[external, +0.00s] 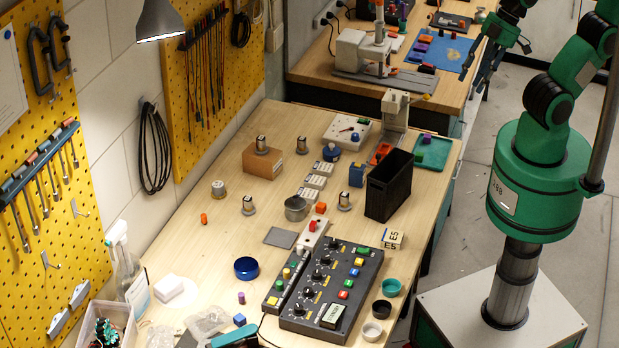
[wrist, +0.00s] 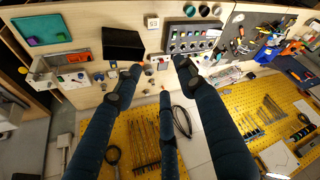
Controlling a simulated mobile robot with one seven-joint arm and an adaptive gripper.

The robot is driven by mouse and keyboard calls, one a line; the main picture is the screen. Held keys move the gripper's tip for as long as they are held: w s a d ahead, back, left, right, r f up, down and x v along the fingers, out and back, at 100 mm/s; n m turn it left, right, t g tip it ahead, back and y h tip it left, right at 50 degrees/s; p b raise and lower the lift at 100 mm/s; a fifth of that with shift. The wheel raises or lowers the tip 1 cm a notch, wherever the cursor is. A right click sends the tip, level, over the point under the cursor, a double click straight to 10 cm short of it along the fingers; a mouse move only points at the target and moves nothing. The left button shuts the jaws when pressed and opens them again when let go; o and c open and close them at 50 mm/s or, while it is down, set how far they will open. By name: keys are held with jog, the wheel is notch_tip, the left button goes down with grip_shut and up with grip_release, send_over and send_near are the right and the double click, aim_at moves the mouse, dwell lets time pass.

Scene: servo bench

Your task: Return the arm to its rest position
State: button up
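My arm (external: 540,190) rises from its green and black base at the right of the external view. It bends near the top right corner, and part of it is out of frame. My gripper (external: 498,62) hangs at the top right, over the gap beside the far bench. In the wrist view my gripper (wrist: 160,78) shows several long dark blue fingers. Their tips are spread apart with nothing between them, so it is open and empty. The fingers hide part of the bench and the yellow pegboard behind them.
The wooden bench (external: 225,218) holds a control panel (external: 330,285), a black bin (external: 389,185), a cardboard-brown block (external: 276,162) and small parts. A second bench (external: 310,68) stands behind, with a blue mat (external: 440,50). Yellow pegboards (external: 40,180) line the left wall.

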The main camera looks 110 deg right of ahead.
jog(key=shift+s+f, duration=0.15)
jog(key=shift+s, duration=0.05)
jog(key=shift+f, duration=0.1)
notch_tip(320, 180, down, 10)
jog(key=b, duration=1)
